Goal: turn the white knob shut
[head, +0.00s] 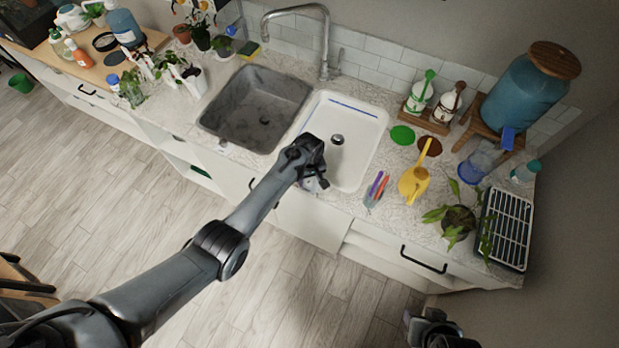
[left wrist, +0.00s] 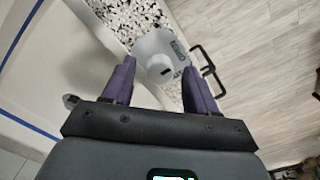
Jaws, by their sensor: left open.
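A white knob (left wrist: 161,69) sits on a pale grey plate (left wrist: 150,46) with dark markings, at the speckled counter's front edge in the left wrist view. My left gripper (left wrist: 158,68) is open, with its two purple fingers pointing towards the plate. The knob shows in the gap between the fingertips, with neither finger visibly touching it. In the head view my left gripper (head: 313,178) is over the front edge of the white sink basin; the arm hides most of the knob's area there. My right gripper (head: 432,330) is partly in view at the bottom edge, its fingers unclear.
A white basin (head: 365,150) and a grey sink (head: 225,122) lie behind my left gripper, with a tall faucet (head: 325,40).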

